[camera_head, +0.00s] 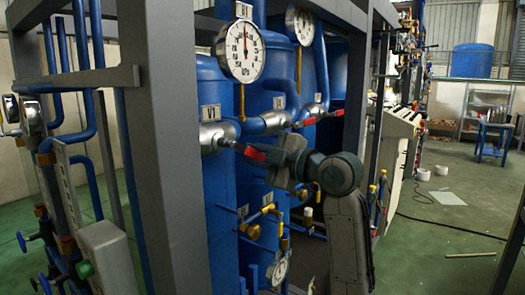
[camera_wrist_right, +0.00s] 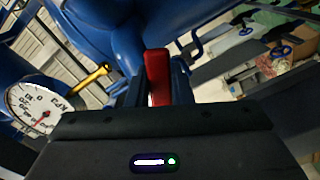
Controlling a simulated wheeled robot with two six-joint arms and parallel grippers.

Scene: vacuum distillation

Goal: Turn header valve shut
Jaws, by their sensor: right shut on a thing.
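The header valve has a silver body (camera_head: 217,135) on the blue pipework, below a white round gauge (camera_head: 240,50). Its red lever (camera_head: 251,152) points right and slightly down from the body in the head view. My right gripper (camera_head: 270,155) is shut on the outer end of this lever. In the right wrist view the red lever (camera_wrist_right: 158,72) stands between the dark fingers of my right gripper (camera_wrist_right: 156,98). The fingers hide part of the lever. My left gripper is not in view.
A second silver valve with a red lever (camera_head: 308,122) sits behind, under another gauge (camera_head: 300,25). A grey frame post (camera_head: 170,150) stands just left of the valve. Yellow-handled small valves (camera_head: 268,209) are below. Open green floor (camera_head: 450,220) lies to the right.

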